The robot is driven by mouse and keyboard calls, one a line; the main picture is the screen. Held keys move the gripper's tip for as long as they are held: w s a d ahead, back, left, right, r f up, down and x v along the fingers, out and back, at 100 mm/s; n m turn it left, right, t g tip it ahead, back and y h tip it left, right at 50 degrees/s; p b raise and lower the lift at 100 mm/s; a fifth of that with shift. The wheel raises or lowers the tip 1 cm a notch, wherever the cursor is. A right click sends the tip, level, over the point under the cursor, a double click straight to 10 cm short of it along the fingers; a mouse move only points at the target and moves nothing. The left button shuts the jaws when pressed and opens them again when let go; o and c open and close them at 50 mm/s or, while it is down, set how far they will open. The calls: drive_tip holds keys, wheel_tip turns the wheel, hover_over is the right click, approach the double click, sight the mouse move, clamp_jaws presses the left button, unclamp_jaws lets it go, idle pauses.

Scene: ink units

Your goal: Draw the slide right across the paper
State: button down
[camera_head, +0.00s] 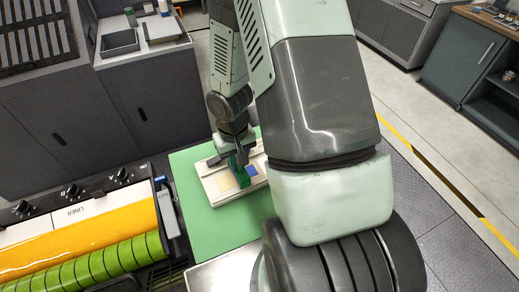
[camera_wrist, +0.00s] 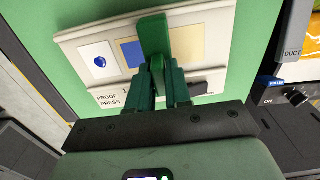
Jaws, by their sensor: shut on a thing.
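The proof press (camera_head: 211,190) is a cream board lying on a green mat (camera_head: 188,180). It also shows in the wrist view (camera_wrist: 85,38), lettered PROOF PRESS. The slide (camera_wrist: 153,35) is a green upright piece standing across the paper (camera_wrist: 187,44). A blue patch (camera_wrist: 131,53) lies on the left side of the slide in the wrist view; bare cream paper lies on its right. My gripper (camera_wrist: 158,78) is shut on the slide's green grip. The slide's lower part is hidden by my fingers. In the head view, my gripper (camera_head: 238,157) is over the press.
A white card with a blue blob (camera_wrist: 99,62) lies at the press's left end in the wrist view. A dark bar (camera_wrist: 207,84) is right of my fingers. A machine with orange and green rollers (camera_head: 85,240) stands left of the mat in the head view.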

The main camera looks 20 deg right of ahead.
drive_tip(key=a, duration=0.5)
drive_tip(key=shift+s+a, duration=0.2)
drive_tip(key=shift+a, duration=0.2)
drive_tip(key=c, duration=1.1)
unclamp_jaws()
drive_tip(key=shift+c, duration=0.2)
wheel_tip(320, 180, up, 11)
